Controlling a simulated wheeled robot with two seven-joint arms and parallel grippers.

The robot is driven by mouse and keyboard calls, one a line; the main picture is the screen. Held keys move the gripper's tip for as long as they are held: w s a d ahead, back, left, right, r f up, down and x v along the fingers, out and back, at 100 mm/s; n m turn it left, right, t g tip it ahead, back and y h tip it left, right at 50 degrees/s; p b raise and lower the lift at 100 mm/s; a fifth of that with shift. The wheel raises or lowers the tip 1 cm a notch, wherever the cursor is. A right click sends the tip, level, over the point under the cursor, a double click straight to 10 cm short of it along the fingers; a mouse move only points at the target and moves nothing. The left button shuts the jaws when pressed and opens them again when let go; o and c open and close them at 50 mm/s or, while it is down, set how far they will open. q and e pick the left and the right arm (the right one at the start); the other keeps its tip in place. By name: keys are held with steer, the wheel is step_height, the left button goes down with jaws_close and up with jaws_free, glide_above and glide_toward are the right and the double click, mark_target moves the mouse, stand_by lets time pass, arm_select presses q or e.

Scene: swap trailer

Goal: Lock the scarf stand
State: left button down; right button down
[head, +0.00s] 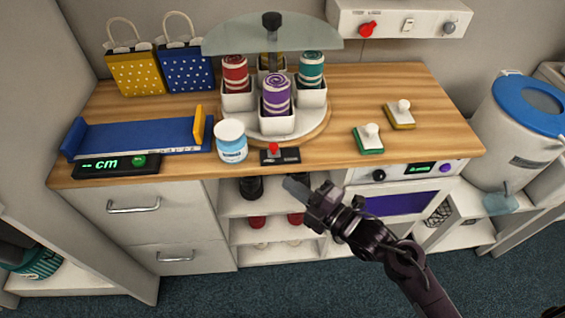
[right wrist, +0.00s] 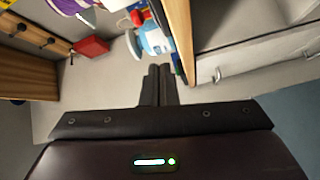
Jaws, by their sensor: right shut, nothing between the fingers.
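A small dark block (head: 291,157) with a red knob (head: 273,148) sits at the stand's front, near the counter edge. My right gripper (head: 289,184) is shut and empty, just below and in front of that block. Its closed fingers (right wrist: 157,82) show in the right wrist view. My left gripper is out of view.
A white jar with a blue label (head: 231,145) stands left of the block. A blue tray (head: 135,137), a display box (head: 95,166) and two bags lie farther left. Two stamp-like blocks, one green (head: 368,141), sit to the right. Open shelves are below the counter.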

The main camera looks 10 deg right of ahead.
mark_target(270, 156)
steer(key=shift+s+a+r+n+y, duration=0.15)
steer(key=shift+s+r+n+y, duration=0.15)
steer(key=shift+r, duration=0.3)
steer(key=shift+s+a+r+n+y, duration=0.1)
steer(key=shift+s+r+n+y, duration=0.15)
steer(key=shift+r, duration=0.3)
steer(key=shift+w+h, duration=0.2)
steer(key=shift+h, duration=0.05)
steer(key=p+x, duration=0.1)
steer(key=x, duration=0.4)
steer(key=p+x, duration=0.1)
steer(key=x, duration=0.4)
steer(key=shift+r, duration=0.2)
steer(key=d, duration=0.1)
steer(key=w+d+p, duration=0.1)
steer(key=shift+w+d+f, duration=0.2)
steer(key=shift+d+f, duration=0.2)
steer(key=shift+w+d+f, duration=0.15)
steer(key=shift+d, duration=0.2)
